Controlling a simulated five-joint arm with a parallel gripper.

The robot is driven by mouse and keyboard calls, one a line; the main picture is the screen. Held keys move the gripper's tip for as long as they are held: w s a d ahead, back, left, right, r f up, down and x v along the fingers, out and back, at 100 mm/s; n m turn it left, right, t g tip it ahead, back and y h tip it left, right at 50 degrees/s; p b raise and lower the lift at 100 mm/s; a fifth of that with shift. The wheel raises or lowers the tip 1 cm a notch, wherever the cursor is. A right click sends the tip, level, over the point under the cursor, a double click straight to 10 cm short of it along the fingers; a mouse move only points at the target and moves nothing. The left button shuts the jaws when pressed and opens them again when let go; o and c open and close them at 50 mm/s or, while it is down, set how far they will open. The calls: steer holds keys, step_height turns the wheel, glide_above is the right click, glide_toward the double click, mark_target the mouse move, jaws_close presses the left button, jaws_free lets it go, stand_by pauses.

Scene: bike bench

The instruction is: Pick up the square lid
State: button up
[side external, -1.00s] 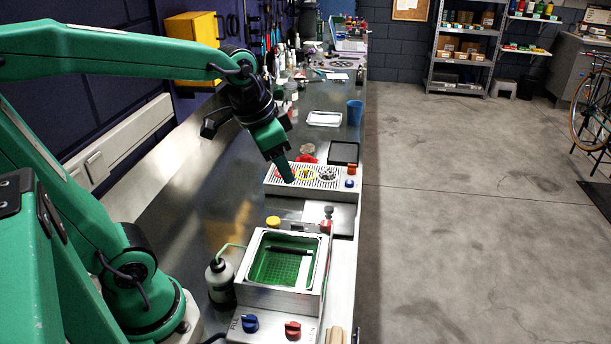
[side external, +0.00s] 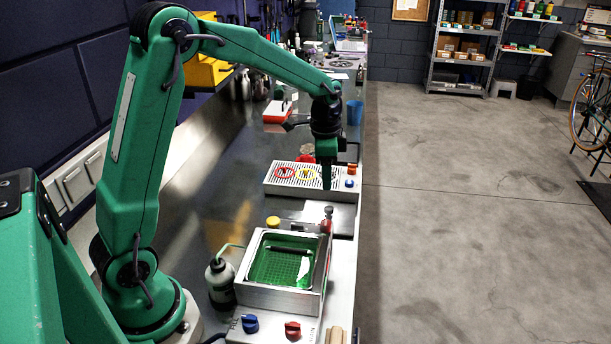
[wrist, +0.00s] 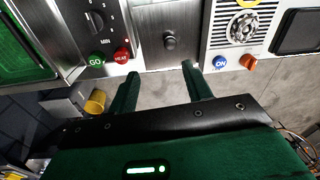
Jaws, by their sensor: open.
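A flat steel plate with a dark round knob, which looks like the square lid (wrist: 150,25), lies between the green-filled tank and the slotted tray in the wrist view. In the side view the plate (side external: 345,218) is partly visible just beyond the tank. My gripper (wrist: 160,69) is open and empty, its two fingertips apart near the plate's lower edge, with the knob beyond them. In the side view my gripper (side external: 326,186) points down over the slotted tray's near side. I cannot tell its exact height.
The tank (side external: 253,292) stands nearest, with a bottle (side external: 220,282) at its left. A slotted tray (side external: 270,185) holds coloured rings; its blue button (wrist: 220,62) and orange knob (wrist: 247,61) are close to my right finger. A green button (wrist: 96,58) and red button (wrist: 121,55) sit left. Open floor lies right.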

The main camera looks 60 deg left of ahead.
steer(key=m, duration=0.1)
glide_above(329, 207)
steer(key=shift+g, duration=0.4)
step_height(329, 207, down, 5)
steer(key=shift+d+f, duration=0.1)
steer(key=shift+f, duration=3.8)
jaws_close()
steer(key=shift+r, duration=0.1)
step_height(329, 207, up, 10)
